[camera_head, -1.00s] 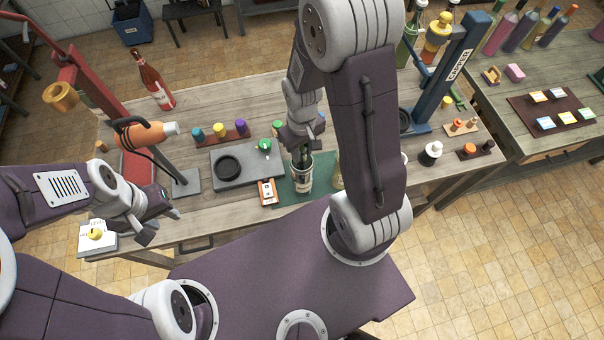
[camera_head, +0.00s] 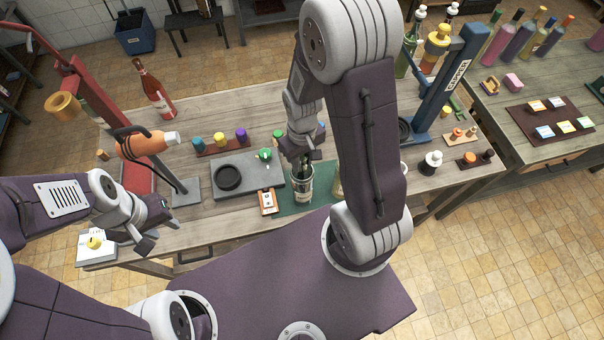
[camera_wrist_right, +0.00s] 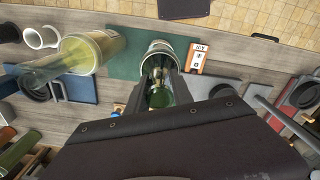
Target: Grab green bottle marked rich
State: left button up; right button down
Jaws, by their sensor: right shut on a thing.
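My right gripper (camera_head: 300,158) is shut on the neck of a dark green bottle (camera_wrist_right: 158,97). The bottle has a pale, printed lower part (camera_head: 302,188) and stands on or just above a green mat (camera_head: 285,205); I cannot tell which. The word on it is not readable. The right wrist view shows the two fingers (camera_wrist_right: 166,88) on either side of the green glass. My left gripper (camera_head: 152,228) is open and empty near the table's left front.
A grey plate with a dark ring (camera_head: 228,177) and a small card (camera_head: 267,202) lie left of the mat. A red bottle (camera_head: 154,88) stands at the back left. A blue press (camera_head: 450,80) stands at the right. Several bottles stand on the right table (camera_head: 500,110).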

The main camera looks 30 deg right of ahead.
jog(key=shift+s, duration=0.25)
